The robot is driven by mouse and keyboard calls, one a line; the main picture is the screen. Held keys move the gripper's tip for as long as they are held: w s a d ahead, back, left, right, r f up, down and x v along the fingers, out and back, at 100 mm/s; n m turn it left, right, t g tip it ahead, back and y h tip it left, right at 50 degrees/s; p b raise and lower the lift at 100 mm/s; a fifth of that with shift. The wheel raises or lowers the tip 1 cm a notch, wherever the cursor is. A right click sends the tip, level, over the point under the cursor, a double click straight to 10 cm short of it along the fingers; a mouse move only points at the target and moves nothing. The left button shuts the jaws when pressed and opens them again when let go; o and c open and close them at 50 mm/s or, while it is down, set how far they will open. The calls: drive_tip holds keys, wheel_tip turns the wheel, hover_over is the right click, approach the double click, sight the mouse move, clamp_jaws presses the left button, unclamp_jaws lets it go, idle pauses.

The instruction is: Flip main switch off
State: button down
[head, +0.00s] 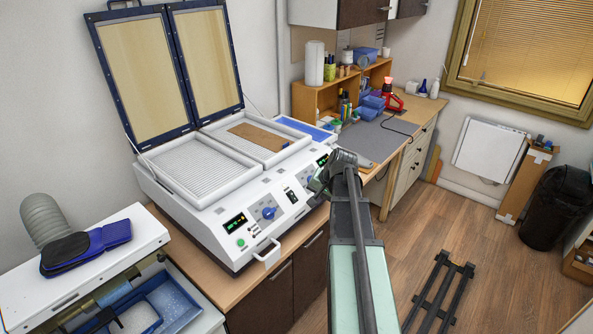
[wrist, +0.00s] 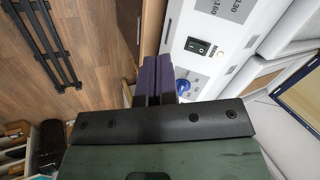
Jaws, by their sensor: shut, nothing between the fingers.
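The white forming machine (head: 205,215) stands on the wooden counter with both its lids open. A black rocker switch (head: 290,196) sits mid-panel on its front, and it also shows in the wrist view (wrist: 196,46) beside a small round light (wrist: 221,55). I cannot tell which way the rocker is tipped. My gripper (wrist: 158,72) is shut and empty, its two dark purple fingers together beside the panel. The fingers are apart from the switch in the wrist picture. In the head view my gripper is partly hidden by my arm, near the panel's right part.
A blue knob (head: 268,212) sits left of the switch. A white handle (head: 267,253) juts from the machine's front. Green displays are lit on the panel. A black rack (head: 440,290) lies on the wooden floor. The floor in front of the cabinets is mostly clear.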

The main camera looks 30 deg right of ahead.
sight(292, 194)
drive_tip(key=w+d+r+m+t, duration=0.2)
drive_tip(key=w+d+r+m, duration=0.1)
drive_tip(key=w+d+m, duration=0.1)
drive_tip(key=shift+w+d+t+b, duration=0.2)
drive_tip(key=shift+w+t+b, duration=0.15)
drive_tip(key=shift+w, duration=0.3)
drive_tip(key=b+x, duration=1)
drive_tip(key=x, duration=0.3)
drive_tip(key=shift+w+a+f, duration=0.1)
drive_tip(key=shift+w+f, duration=0.05)
drive_tip(key=shift+w, duration=0.15)
drive_tip(key=shift+w+a+f, duration=0.1)
drive_tip(key=shift+w, duration=0.2)
drive_tip(key=shift+a, duration=0.1)
